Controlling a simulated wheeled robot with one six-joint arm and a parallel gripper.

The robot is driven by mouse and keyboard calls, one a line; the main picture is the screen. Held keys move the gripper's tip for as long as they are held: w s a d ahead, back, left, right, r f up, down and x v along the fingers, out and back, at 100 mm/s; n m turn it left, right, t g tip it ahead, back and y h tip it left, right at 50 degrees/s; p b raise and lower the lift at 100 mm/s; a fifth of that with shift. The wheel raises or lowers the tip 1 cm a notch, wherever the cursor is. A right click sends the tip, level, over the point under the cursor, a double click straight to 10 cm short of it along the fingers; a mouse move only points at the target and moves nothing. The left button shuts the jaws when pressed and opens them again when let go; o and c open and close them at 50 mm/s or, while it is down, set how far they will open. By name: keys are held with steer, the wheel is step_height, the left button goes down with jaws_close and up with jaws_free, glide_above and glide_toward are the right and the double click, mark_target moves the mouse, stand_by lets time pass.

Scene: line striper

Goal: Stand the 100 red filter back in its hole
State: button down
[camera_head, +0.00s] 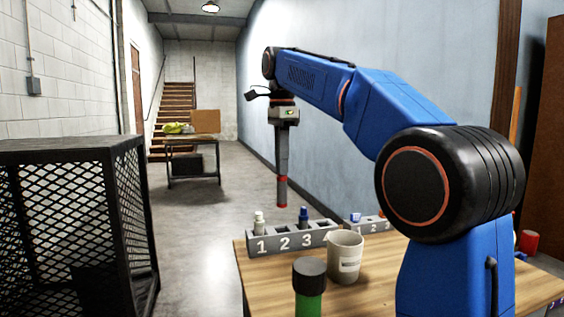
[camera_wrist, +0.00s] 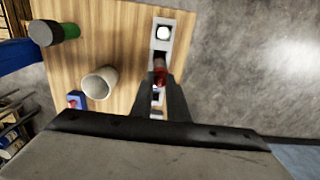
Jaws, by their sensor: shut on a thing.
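My gripper (camera_head: 282,174) points straight down and is shut on the red filter (camera_head: 282,191), a dark upright cylinder with red bands at both ends. Its "100" marking cannot be read. The filter hangs above a grey numbered rack (camera_head: 273,248), clear of it in the head view. The wrist view shows the red filter (camera_wrist: 159,70) between the fingertips, over the rack (camera_wrist: 163,52). A white-topped filter (camera_head: 259,223) stands in hole 1 and a blue one (camera_head: 303,217) above number 3. The hole at number 2 looks dark and empty.
A pale beaker (camera_head: 345,258) and a green bottle with a black cap (camera_head: 309,290) stand in front of the rack on the wooden table (camera_head: 262,281). A black mesh cage (camera_head: 75,230) stands left.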

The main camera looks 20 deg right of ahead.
glide_above(282, 206)
steer(key=w, duration=0.1)
steer(key=shift+w+d+f, duration=0.1)
steer(key=shift+f, duration=1.35)
steer(key=shift+w+d+f, duration=0.1)
steer(key=shift+f, duration=4.3)
stand_by(0.6)
steer(key=c, duration=1.3)
jaws_free()
